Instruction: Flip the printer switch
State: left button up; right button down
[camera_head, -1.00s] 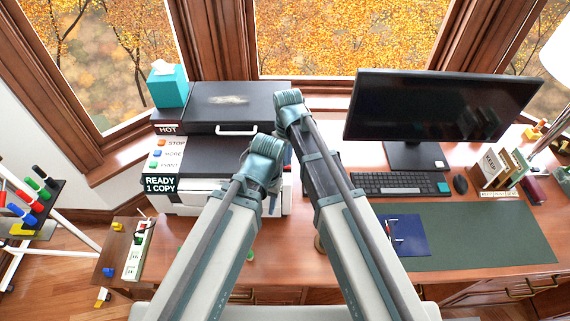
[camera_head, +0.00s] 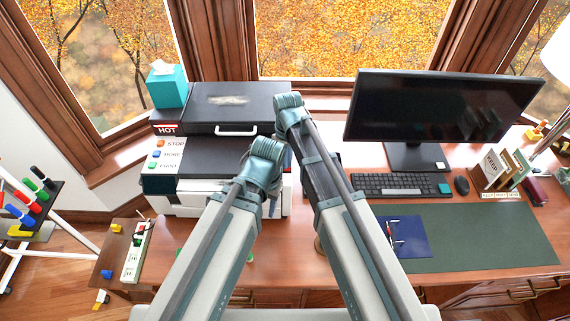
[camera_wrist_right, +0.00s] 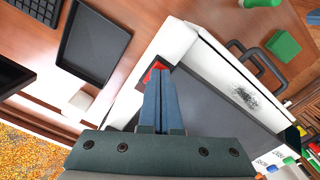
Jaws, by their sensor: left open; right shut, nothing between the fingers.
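The printer (camera_head: 225,150) stands on the left of the desk, with a black lid and a white body. In the right wrist view its dark top and white edge (camera_wrist_right: 180,42) fill the middle. A small red part (camera_wrist_right: 155,70), which looks like the switch, sits at its white side. My right gripper (camera_wrist_right: 162,72) is shut and empty. Its fingertips overlap the red part in this view; whether they touch it I cannot tell. In the head view the right fingers are hidden behind my arm. My left fingers are hidden behind my forearm.
A monitor (camera_head: 440,108), a keyboard (camera_head: 400,185) and a green mat (camera_head: 480,235) lie right of the printer. A power strip (camera_head: 137,252) lies at the front left. Windows rise behind the desk.

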notch_tip(320, 180, up, 7)
jog(key=p, duration=0.6)
jog(key=shift+p, duration=0.3)
jog(key=shift+s+f, duration=0.15)
jog(key=shift+f, duration=0.05)
jog(key=s+d+f+m+b, duration=0.1)
jog(key=s+d+f+b, duration=0.2)
jog(key=s+f+b, duration=0.2)
jog(key=s+d+f+m+h+b, duration=0.1)
jog(key=s+d+f+b, duration=0.2)
jog(key=s, duration=0.8)
notch_tip(320, 180, down, 2)
jog(key=b, duration=0.2)
jog(key=shift+s+b, duration=0.25)
jog(key=shift+b, duration=0.1)
jog(key=shift+w+f, duration=0.1)
